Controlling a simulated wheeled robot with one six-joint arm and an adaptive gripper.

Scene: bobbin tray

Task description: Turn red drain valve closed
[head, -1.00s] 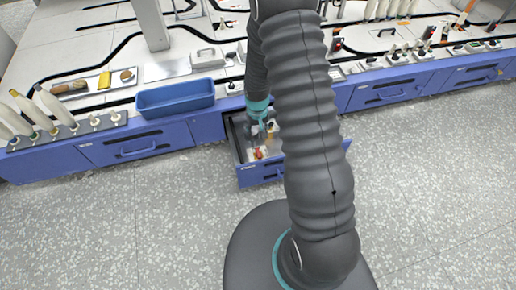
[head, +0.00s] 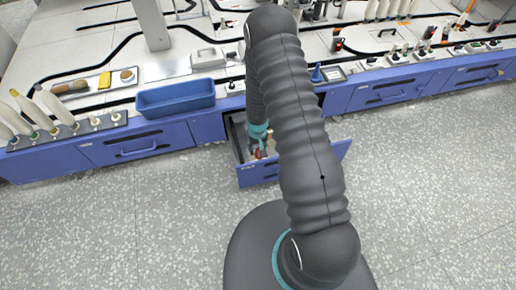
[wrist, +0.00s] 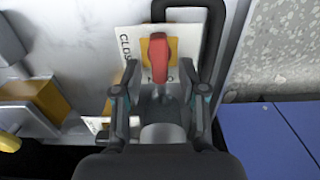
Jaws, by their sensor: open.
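The red drain valve (wrist: 158,56) has a red lever handle over a yellow patch on a white plate (wrist: 128,40) with dark lettering, partly readable as "CLO". In the head view a small red spot of it (head: 257,154) shows inside the open blue drawer (head: 262,174). My gripper (wrist: 158,75) is open, with one finger on each side of the handle's near end. I cannot tell whether either finger touches it. In the head view my gripper (head: 257,145) reaches down into the drawer, and my arm hides part of the drawer.
A dark curved bar (wrist: 212,35) arches close beside the plate on the right. Yellow blocks (wrist: 42,97) lie to the left in the wrist view. A blue tray (head: 176,97) stands on the counter left of the drawer. The floor in front is clear.

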